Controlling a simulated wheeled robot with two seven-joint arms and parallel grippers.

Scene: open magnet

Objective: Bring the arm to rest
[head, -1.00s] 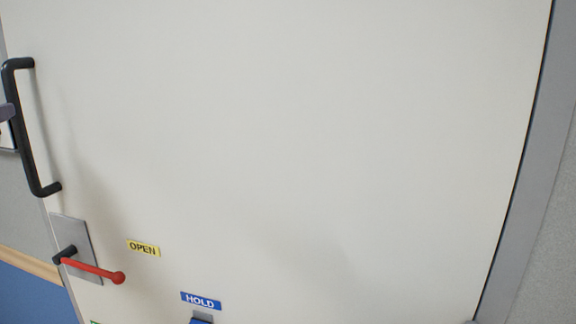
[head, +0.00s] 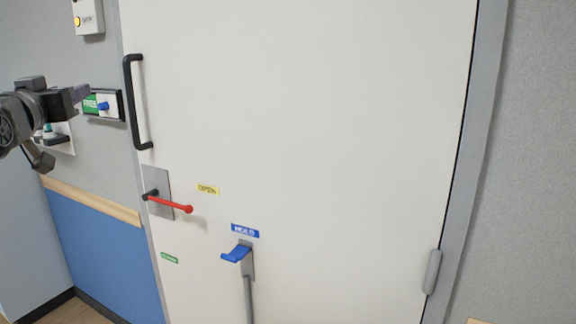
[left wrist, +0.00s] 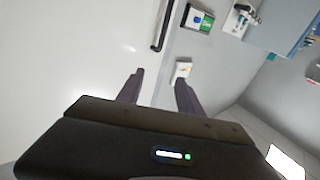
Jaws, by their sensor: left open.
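My left gripper (head: 62,124) comes in from the left in the head view, in front of the grey wall left of the door. In the left wrist view its two dark fingers (left wrist: 160,90) are apart with nothing between them. The white door (head: 310,120) fills the middle of the head view and looks closed. My right gripper is not in view.
A green and white FREE sign with a blue knob (head: 104,106) is on the wall beside the handle, close to my left gripper in the picture. A white box with a yellow button (head: 88,16) is above. A wooden rail (head: 92,201) runs along the wall.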

